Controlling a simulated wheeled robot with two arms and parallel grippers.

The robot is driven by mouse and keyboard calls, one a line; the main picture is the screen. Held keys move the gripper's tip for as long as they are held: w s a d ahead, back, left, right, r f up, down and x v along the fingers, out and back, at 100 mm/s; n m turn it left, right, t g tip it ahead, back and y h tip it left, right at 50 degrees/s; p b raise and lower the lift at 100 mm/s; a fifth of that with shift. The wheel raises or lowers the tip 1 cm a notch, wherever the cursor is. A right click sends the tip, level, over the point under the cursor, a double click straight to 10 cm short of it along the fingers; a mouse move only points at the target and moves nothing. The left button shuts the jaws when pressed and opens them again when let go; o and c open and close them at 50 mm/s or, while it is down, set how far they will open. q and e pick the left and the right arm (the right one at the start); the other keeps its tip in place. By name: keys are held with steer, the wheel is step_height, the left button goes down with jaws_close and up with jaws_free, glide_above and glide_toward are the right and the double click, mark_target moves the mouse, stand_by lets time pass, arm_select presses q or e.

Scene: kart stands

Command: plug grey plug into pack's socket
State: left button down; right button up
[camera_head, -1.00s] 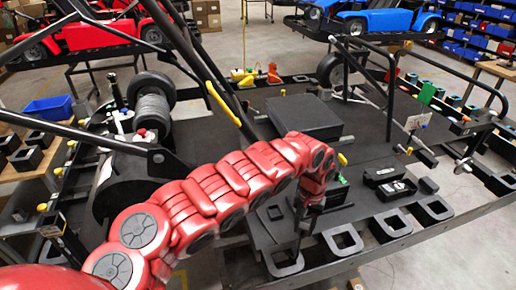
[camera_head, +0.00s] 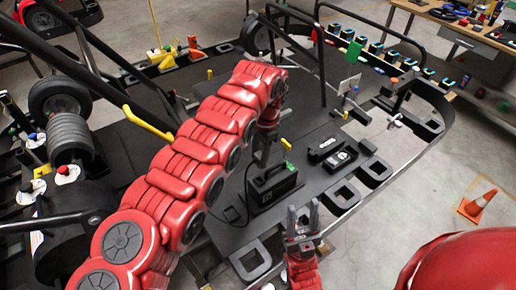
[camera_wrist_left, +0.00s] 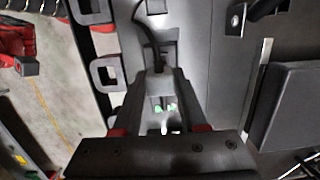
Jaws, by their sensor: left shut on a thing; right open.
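The pack (camera_head: 275,190), a black box with a top handle and a green spot at one end, stands on the dark deck. My left gripper (camera_head: 264,160) points down at the pack's top from behind. It is shut on what appears to be the grey plug, mostly hidden between the fingers (camera_wrist_left: 162,85); a dark cable (camera_wrist_left: 153,38) runs from there in the left wrist view. Two green spots (camera_wrist_left: 165,107) show between the fingers. I cannot tell whether plug and socket touch. My right gripper (camera_head: 302,212) is open and empty, in front of the pack.
Black cases (camera_head: 335,152) lie right of the pack. Square black frames (camera_head: 342,194) line the deck's near edge. A yellow-handled bar (camera_head: 150,124) and wheels (camera_head: 70,137) are at left. A traffic cone (camera_head: 480,203) stands on the floor at right.

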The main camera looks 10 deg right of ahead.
arm_select(q)
steer(key=shift+f+b, duration=0.15)
steer(key=shift+b, duration=0.35)
steer(key=shift+f+b, duration=1.45)
steer(key=shift+f, duration=1.35)
steer(key=shift+b, duration=1)
steer(key=shift+f+b, duration=0.65)
steer(key=shift+f, duration=0.7)
steer(key=shift+c, duration=1.8)
jaws_free()
